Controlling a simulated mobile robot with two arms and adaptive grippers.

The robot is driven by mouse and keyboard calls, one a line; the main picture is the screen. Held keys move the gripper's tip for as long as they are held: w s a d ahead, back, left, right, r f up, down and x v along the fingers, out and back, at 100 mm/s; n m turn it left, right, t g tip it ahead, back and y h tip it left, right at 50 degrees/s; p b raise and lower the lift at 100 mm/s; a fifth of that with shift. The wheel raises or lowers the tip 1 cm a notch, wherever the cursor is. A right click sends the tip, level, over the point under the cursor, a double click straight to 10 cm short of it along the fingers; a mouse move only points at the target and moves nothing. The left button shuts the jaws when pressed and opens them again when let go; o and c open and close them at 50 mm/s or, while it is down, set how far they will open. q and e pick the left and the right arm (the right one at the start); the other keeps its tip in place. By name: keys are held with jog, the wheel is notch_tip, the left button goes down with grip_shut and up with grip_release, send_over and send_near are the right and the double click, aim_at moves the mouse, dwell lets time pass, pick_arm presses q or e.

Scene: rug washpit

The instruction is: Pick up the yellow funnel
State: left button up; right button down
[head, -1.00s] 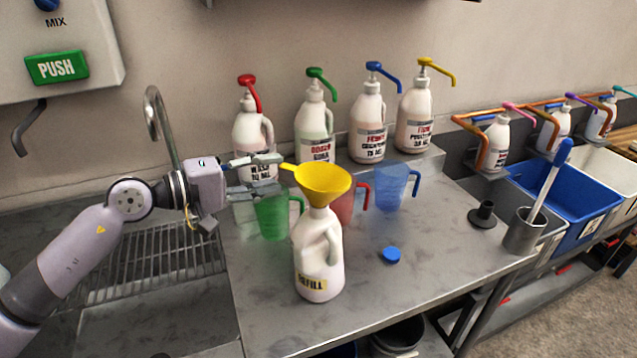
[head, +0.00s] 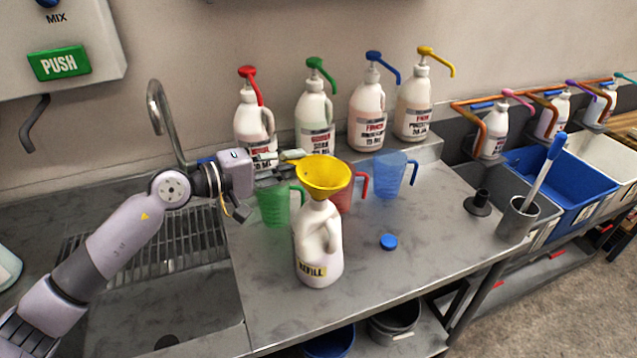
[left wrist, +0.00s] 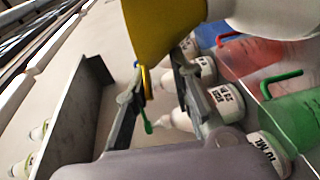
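The yellow funnel (head: 323,174) sits upright in the mouth of a white refill bottle (head: 318,250) on the steel counter. My left gripper (head: 292,163) is at the funnel's left side, level with its rim. In the left wrist view the funnel's yellow cone (left wrist: 165,30) fills the top middle, and its small side tab shows between the two fingers of the left gripper (left wrist: 158,88). The fingers are apart, with visible gaps beside the tab. The funnel's spout is hidden in the bottle. My right gripper is in neither view.
A green jug (head: 277,207), a red jug (head: 345,192) and a blue jug (head: 392,175) stand close behind the bottle. Several pump bottles line the wall. A blue cap (head: 388,242) lies to the right. The sink tap (head: 165,120) rises behind my left arm.

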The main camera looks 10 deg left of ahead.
pick_arm(q)
grip_shut()
jog(key=shift+r, duration=0.1)
